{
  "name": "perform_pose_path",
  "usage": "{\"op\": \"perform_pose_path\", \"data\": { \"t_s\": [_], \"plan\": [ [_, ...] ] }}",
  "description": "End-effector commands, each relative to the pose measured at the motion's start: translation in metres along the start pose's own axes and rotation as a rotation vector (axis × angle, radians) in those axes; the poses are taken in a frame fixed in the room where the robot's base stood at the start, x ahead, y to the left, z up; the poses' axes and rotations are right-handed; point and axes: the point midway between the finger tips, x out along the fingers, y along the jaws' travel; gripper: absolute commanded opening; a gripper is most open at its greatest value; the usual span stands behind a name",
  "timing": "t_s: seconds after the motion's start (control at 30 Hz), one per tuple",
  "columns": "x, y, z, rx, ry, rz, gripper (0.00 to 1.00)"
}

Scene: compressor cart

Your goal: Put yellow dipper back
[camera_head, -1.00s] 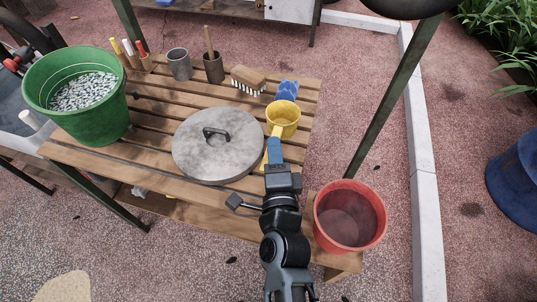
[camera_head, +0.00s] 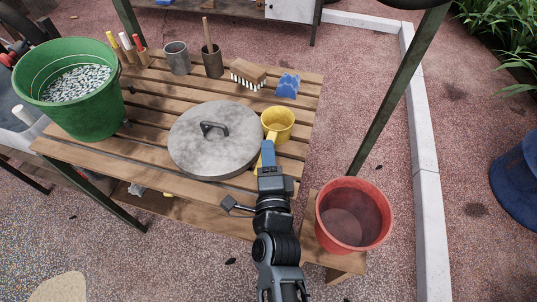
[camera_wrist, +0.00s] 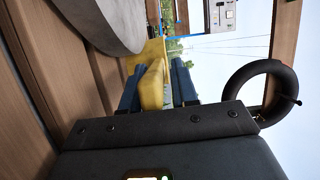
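The yellow dipper (camera_head: 278,123) is at the right part of the slatted wooden table, beside the round grey lid (camera_head: 190,145). Its cup faces up and its handle points toward me. My gripper (camera_head: 267,153), with blue fingers, is on the handle. In the wrist view, the fingers (camera_wrist: 158,90) lie on both sides of the yellow handle (camera_wrist: 153,80) and appear closed on it. I cannot tell whether the cup touches the table or is just above it.
A green bucket (camera_head: 112,112) with pebble-like contents stands at the table's left. A red bucket (camera_head: 352,235) is at the front right, near a green post (camera_head: 395,95).

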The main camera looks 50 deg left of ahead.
Motion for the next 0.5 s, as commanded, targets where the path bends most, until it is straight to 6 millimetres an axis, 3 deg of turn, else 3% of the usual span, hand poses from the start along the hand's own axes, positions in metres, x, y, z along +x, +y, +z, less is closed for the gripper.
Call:
{"op": "perform_pose_path", "data": {
  "t_s": [0.17, 0.5],
  "plan": [
    [0.0002, -0.0005, -0.0004, 0.000, 0.001, -0.001, 0.44],
    [-0.0069, -0.0003, -0.0009, 0.000, 0.002, -0.001, 0.44]
  ]
}}
